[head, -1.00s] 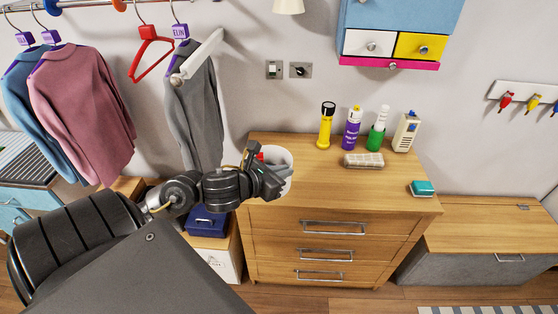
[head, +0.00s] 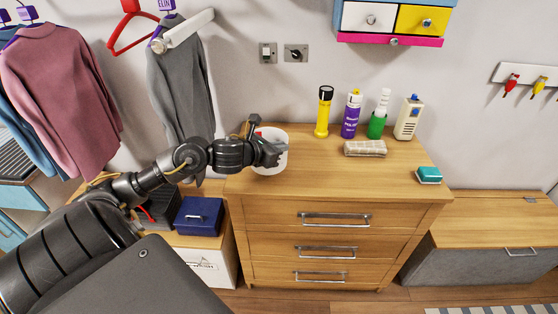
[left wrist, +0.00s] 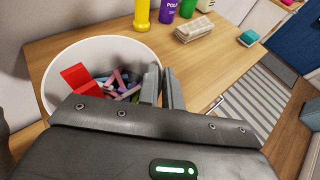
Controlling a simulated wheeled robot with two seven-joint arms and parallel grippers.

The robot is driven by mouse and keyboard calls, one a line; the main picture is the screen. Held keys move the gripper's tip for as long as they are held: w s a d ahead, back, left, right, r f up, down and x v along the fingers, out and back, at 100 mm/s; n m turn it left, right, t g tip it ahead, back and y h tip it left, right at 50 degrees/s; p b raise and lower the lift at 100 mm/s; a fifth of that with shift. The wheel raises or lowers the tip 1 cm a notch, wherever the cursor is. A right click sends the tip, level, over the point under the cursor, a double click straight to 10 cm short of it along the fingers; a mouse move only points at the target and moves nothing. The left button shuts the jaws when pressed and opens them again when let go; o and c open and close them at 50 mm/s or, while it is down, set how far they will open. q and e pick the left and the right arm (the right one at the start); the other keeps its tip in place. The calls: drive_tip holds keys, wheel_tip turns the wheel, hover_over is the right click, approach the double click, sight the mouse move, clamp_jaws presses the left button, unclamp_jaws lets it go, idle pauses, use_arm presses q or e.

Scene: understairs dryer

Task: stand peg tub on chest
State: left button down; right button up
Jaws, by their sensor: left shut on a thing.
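The peg tub (head: 269,171) is a white round tub at the back left of the wooden chest (head: 325,187). It looks upright over the chest's top; whether its base touches the wood I cannot tell. In the left wrist view the tub (left wrist: 113,46) holds several coloured pegs (left wrist: 122,87) and a red piece (left wrist: 78,77). My left gripper (head: 276,152) is shut on the tub's wall, and its fingers show in the left wrist view (left wrist: 163,87) on the rim's right side. My right gripper is not in view.
A yellow torch (head: 323,112), purple can (head: 352,115), green bottle (head: 378,115) and cream device (head: 408,118) stand along the chest's back. A beige bundle (head: 365,148) and teal item (head: 428,175) lie on top. The chest's middle and front are clear. A grey garment (head: 183,95) hangs left.

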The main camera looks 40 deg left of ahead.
use_arm(q)
drive_tip(key=shift+w+a+f+b, duration=0.15)
drive_tip(key=shift+f+b, duration=0.5)
drive_tip(key=shift+f, duration=0.4)
drive_tip(key=shift+w+a+f+b, duration=0.15)
drive_tip(key=shift+f+b, duration=0.5)
drive_tip(key=shift+f, duration=0.35)
drive_tip(key=shift+r, duration=0.1)
drive_tip(key=shift+f, duration=0.2)
drive_tip(key=c, duration=1.6)
unclamp_jaws()
drive_tip(key=shift+r, duration=0.1)
drive_tip(key=shift+o, duration=0.2)
drive_tip(key=shift+r, duration=0.1)
